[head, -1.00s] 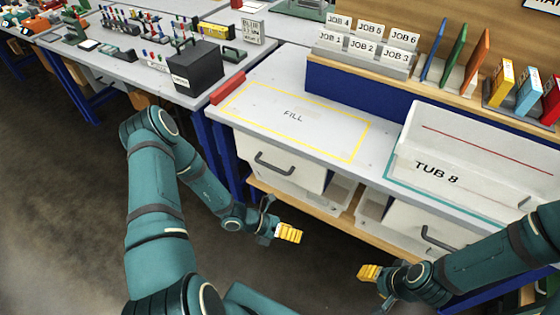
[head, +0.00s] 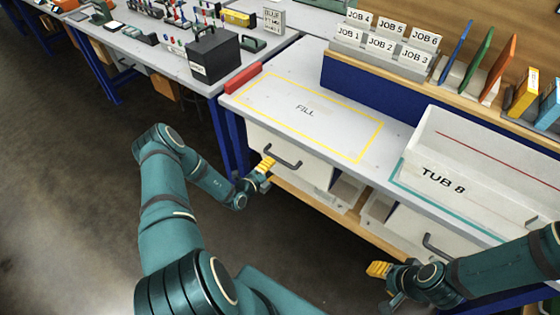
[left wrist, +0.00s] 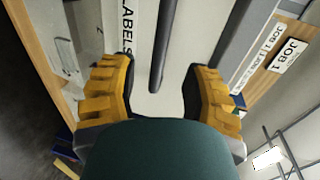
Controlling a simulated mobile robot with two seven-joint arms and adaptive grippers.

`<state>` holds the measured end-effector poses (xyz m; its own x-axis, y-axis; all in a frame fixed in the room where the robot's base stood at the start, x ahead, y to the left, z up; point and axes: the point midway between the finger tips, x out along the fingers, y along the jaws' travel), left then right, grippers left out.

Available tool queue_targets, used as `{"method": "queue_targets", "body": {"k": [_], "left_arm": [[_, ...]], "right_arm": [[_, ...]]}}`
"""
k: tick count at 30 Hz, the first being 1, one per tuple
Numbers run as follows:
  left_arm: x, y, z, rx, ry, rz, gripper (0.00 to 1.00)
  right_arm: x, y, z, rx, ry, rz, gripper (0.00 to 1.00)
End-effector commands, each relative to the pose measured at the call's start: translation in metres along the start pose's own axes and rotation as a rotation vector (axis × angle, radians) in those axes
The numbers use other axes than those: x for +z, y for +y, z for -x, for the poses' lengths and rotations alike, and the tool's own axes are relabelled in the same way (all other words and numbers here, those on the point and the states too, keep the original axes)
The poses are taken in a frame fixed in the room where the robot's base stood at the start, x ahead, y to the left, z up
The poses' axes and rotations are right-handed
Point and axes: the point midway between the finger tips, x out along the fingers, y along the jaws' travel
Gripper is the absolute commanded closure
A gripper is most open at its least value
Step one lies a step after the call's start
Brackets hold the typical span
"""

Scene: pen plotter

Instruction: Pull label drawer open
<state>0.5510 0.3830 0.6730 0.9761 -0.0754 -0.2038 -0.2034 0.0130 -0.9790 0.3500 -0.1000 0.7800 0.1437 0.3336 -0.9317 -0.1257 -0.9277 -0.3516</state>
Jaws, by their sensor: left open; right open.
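The label drawer (head: 318,172) is a white front under the bench marked FILL, with a dark bar handle (head: 283,156). It looks closed. In the left wrist view its front bears the letters LABELS (left wrist: 127,25), and the dark handle bar (left wrist: 162,45) runs between my fingers. My left gripper (head: 265,166) is open, with yellow fingers, at the left end of the handle. In the left wrist view my left gripper (left wrist: 157,88) has one finger on each side of the bar, with gaps visible. My right gripper (head: 378,269) is open and empty, away from the drawer.
Tub 8 (head: 480,165) stands on the bench at the right. A second white drawer (head: 408,225) with a dark handle is below it. Open bins (head: 346,190) sit on the lower wooden shelf (head: 318,208). A blue bench leg (head: 232,140) stands left of the drawer. The floor in front is clear.

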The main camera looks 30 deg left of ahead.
Motion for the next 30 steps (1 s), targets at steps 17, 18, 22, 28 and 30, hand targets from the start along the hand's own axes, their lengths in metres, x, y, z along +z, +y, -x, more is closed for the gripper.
{"method": "queue_targets", "body": {"k": [17,18,22,28,30], "left_arm": [[-0.001,-0.001,-0.067,0.000,0.002,-0.002,0.52],[-0.001,-0.001,-0.067,0.000,0.001,-0.002,0.52],[-0.001,-0.001,-0.067,0.000,0.002,-0.002,0.52],[-0.001,-0.001,-0.066,0.000,0.002,-0.002,0.95],[-0.001,-0.001,-0.066,0.000,0.002,-0.002,1.00]], "right_arm": [[0.005,0.004,-0.011,-0.001,-0.011,0.003,0.53],[0.005,0.004,-0.011,-0.001,-0.011,0.003,0.53],[0.005,0.004,-0.011,-0.001,-0.012,0.003,0.53],[0.005,0.004,-0.011,-0.001,-0.011,0.003,0.53],[0.005,0.004,-0.011,-0.001,-0.011,0.003,0.53]]}}
